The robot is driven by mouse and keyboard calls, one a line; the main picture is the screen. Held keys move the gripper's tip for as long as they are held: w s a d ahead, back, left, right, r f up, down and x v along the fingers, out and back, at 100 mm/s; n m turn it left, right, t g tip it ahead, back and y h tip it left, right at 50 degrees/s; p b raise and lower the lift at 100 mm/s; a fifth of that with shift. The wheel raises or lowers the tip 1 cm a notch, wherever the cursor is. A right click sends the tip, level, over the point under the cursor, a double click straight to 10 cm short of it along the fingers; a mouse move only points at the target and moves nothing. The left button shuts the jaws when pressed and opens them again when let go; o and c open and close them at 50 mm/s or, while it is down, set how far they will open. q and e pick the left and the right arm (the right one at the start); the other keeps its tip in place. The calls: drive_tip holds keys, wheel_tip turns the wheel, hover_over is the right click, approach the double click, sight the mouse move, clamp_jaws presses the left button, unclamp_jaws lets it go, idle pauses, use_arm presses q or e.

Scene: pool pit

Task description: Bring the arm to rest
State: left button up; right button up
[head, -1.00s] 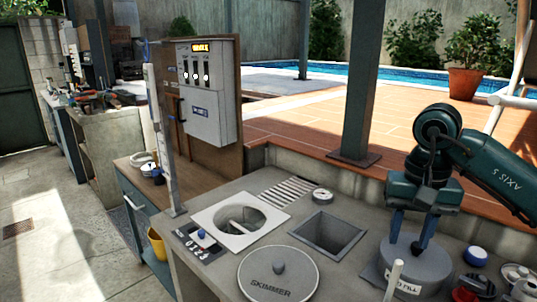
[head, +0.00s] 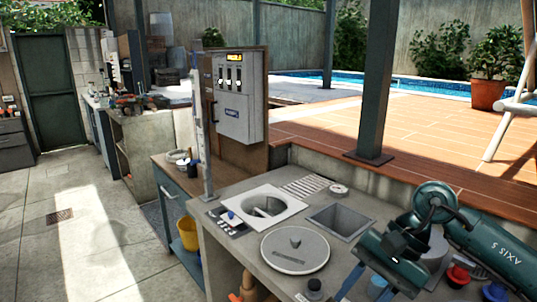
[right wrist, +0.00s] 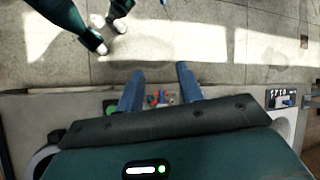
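My right arm comes in from the right in the head view. Its teal gripper (head: 366,290) now points down and left over the front right part of the grey counter (head: 225,240), with the blue fingers partly cut off by the lower edge. In the right wrist view the two blue fingers of the right gripper (right wrist: 160,70) stand well apart with nothing held between them. The floor and the counter's edge show beyond them. My left gripper is not seen in the head view, and I cannot make it out in the right wrist view.
The counter holds a round skimmer lid (head: 295,252), a white-framed round opening (head: 262,207) and a square opening (head: 342,221). Small items, including a red knob (head: 458,276), lie near my right arm. A post (head: 377,85) stands behind. Floor (head: 100,220) at left is clear.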

drive_tip(key=s+a+r+m+t+y, duration=0.1)
drive_tip(key=s+a+m+t+y, duration=0.1)
drive_tip(key=a+m+y, duration=0.6)
drive_tip(key=s+a+r+m+t+y, duration=0.2)
drive_tip(key=a+m+y, duration=0.4)
drive_tip(key=m, duration=0.4)
drive_tip(key=w+d+f+m+t+h, duration=0.2)
drive_tip(key=d+f+m+t+h, duration=0.35)
drive_tip(key=m, duration=1.05)
drive_tip(key=w+d+f+m+t+h, duration=0.25)
drive_tip(key=f+m+t+h, duration=0.4)
drive_tip(key=m+t, duration=0.6)
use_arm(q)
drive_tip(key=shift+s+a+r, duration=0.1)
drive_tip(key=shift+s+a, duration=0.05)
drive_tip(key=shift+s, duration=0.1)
use_arm(e)
drive_tip(key=s+d+f+m+g+h, duration=0.2)
drive_tip(key=s+f+m+g, duration=0.2)
drive_tip(key=s+f+m, duration=0.2)
drive_tip(key=s+d+f+m+g+h, duration=0.3)
drive_tip(key=s+f+m+g, duration=0.2)
drive_tip(key=f+m, duration=0.5)
drive_tip(key=shift+s+d+f, duration=0.35)
drive_tip(key=shift+s+f, duration=0.5)
